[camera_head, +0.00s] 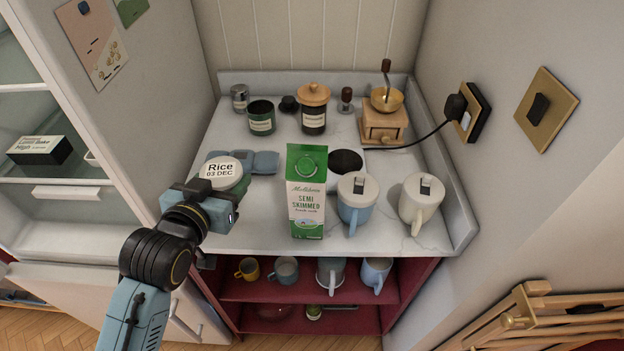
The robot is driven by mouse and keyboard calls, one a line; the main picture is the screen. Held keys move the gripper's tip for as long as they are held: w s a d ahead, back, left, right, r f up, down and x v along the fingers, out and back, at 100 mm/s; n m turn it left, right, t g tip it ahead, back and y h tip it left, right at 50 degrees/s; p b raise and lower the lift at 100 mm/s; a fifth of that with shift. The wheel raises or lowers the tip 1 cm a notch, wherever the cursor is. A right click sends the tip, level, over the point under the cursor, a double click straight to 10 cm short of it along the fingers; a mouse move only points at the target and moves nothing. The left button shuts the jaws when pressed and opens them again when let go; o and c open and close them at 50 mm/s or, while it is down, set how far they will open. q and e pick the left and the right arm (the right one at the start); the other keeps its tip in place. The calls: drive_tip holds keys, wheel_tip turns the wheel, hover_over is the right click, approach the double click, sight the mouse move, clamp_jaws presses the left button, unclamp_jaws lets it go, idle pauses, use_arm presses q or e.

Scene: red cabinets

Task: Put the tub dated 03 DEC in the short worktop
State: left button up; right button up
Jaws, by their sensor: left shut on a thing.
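The tub labelled Rice 03 DEC (222,171) has a round white lid and shows at the left side of the short marble worktop (262,218). My left gripper (214,199) is shut on the tub from its near side, and the fingers hide part of its body. I cannot tell whether the tub's base touches the worktop. My right gripper is not in view.
A green and white milk carton (306,195) stands right of the tub. Two lidded cups, blue (356,200) and cream (420,203), stand farther right. Blue flat objects (265,162) lie behind the tub. Jars (313,112) and a grinder (383,122) stand at the back.

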use_arm(q)
drive_tip(key=shift+w+d+r+m+g+h+p, duration=0.1)
drive_tip(key=shift+w+d+m+g+h+p, duration=0.15)
drive_tip(key=shift+d+m+h+p, duration=0.5)
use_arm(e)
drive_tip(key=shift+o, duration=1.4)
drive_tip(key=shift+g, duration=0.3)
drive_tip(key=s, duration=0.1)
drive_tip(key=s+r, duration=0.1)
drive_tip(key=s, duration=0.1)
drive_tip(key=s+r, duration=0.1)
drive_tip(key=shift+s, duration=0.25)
use_arm(q)
drive_tip(key=shift+d+f, duration=0.1)
drive_tip(key=shift+f, duration=0.15)
wheel_tip(320, 180, down, 6)
drive_tip(key=shift+w+f+b, duration=0.1)
drive_tip(key=shift+b, duration=0.5)
wheel_tip(320, 180, down, 3)
drive_tip(key=shift+f+b, duration=0.1)
drive_tip(key=shift+b, duration=0.2)
drive_tip(key=shift+f, duration=0.2)
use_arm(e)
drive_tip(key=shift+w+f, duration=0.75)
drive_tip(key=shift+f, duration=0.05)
use_arm(q)
drive_tip(key=shift+f, duration=0.1)
drive_tip(key=o, duration=1.2)
drive_tip(key=shift+f, duration=0.1)
drive_tip(key=shift+o, duration=0.2)
